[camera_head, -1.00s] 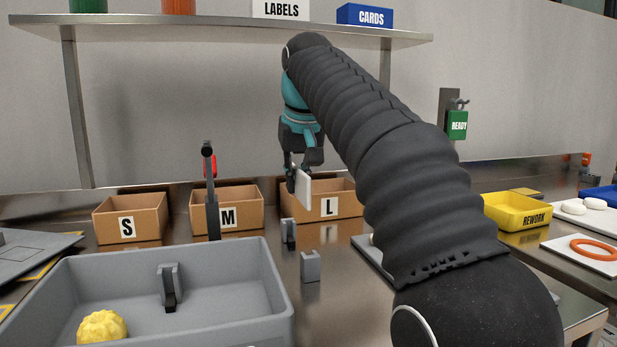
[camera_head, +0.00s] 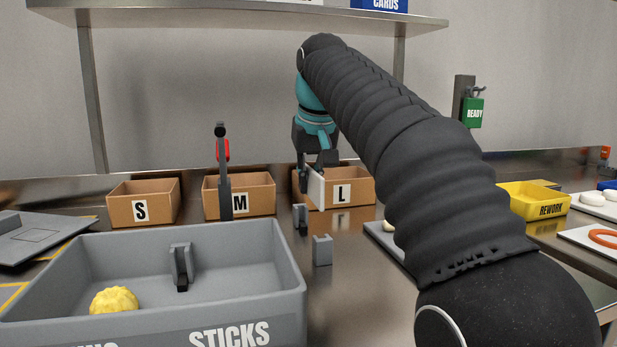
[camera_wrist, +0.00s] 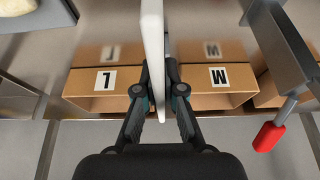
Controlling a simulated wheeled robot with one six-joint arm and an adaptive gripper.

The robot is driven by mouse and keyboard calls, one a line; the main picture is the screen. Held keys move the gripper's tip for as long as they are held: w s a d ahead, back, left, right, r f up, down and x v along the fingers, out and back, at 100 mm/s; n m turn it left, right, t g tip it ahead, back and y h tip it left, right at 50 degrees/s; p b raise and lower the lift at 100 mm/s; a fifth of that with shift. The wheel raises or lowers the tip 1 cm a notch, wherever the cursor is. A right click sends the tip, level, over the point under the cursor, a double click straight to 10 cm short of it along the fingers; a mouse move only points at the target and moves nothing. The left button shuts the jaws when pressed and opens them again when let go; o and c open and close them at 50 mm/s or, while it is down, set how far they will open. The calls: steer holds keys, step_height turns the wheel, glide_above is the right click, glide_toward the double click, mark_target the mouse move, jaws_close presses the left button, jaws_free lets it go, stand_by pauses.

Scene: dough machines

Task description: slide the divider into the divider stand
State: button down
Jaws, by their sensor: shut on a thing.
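The divider is a thin white plate (camera_head: 316,188), held on edge in my gripper (camera_head: 308,172). In the wrist view, my gripper (camera_wrist: 160,82) is shut on the white plate (camera_wrist: 152,45), which stands between the fingers. The divider stand appears to be two small grey slotted posts, a farther one (camera_head: 300,217) and a nearer one (camera_head: 322,250), on the steel bench. The plate is above the posts and apart from them, in front of the L box. The posts' slots are too small to judge alignment, and the wrist view does not clearly show the posts.
Cardboard boxes S (camera_head: 142,203), M (camera_head: 240,196) and L (camera_head: 352,187) line the back. A dark upright lever with a red part (camera_head: 224,180) stands left of my gripper. A grey tray (camera_head: 285,270) with a yellow lump fills the front left. A shelf (camera_head: 230,16) hangs above.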

mark_target(315, 172)
steer(key=shift+f+b, duration=0.9)
steer(key=shift+f, duration=0.65)
steer(key=shift+f+b, duration=1.75)
steer(key=shift+f, duration=0.65)
steer(key=c, duration=1.2)
jaws_free()
steer(key=shift+r, duration=0.1)
steer(key=v, duration=1.2)
steer(key=shift+s, duration=0.1)
